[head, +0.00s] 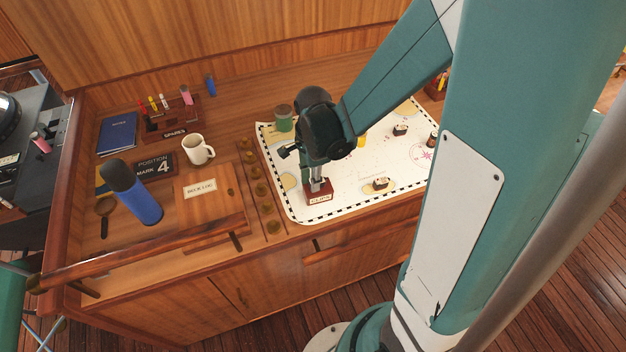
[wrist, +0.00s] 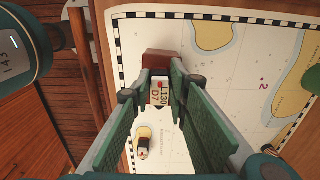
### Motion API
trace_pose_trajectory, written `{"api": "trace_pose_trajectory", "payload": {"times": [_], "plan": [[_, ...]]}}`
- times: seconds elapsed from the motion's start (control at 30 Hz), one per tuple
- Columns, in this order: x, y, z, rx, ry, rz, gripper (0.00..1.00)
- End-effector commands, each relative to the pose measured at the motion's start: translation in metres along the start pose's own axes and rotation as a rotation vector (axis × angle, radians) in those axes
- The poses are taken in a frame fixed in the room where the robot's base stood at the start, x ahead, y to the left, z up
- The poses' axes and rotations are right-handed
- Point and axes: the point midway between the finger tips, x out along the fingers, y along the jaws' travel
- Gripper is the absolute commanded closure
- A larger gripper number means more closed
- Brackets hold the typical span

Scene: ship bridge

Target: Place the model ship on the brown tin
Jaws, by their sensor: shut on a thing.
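My gripper (wrist: 160,92) is shut on a small white piece marked with black characters and a red dot, apparently the model ship (wrist: 160,90). It points down at the near left part of the chart. A reddish-brown box labelled CLIPS, apparently the brown tin (head: 319,196), stands on the chart directly below my gripper in the head view. The tin also shows just beyond the held piece in the wrist view (wrist: 158,57). I cannot tell whether the held piece touches the tin. In the head view my gripper mostly hides the piece.
Small dark-and-white pieces (head: 380,183) stand on the white chart (head: 340,205).

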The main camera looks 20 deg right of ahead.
Motion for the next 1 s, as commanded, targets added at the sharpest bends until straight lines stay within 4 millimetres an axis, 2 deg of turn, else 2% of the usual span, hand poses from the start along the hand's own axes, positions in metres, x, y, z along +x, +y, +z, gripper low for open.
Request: {"api": "trace_pose_trajectory", "payload": {"times": [0.5,0.53,0.63,1.0], "plan": [[0.005,0.0,0.0,0.0,0.0,0.0,0.92],[0.0041,0.0001,0.0,0.0,0.0,0.0,0.78],[0.0037,0.0,0.0,0.0,0.0,0.0,0.68],[0.0029,0.0,0.0,0.0,0.0,0.0,0.68]]}}
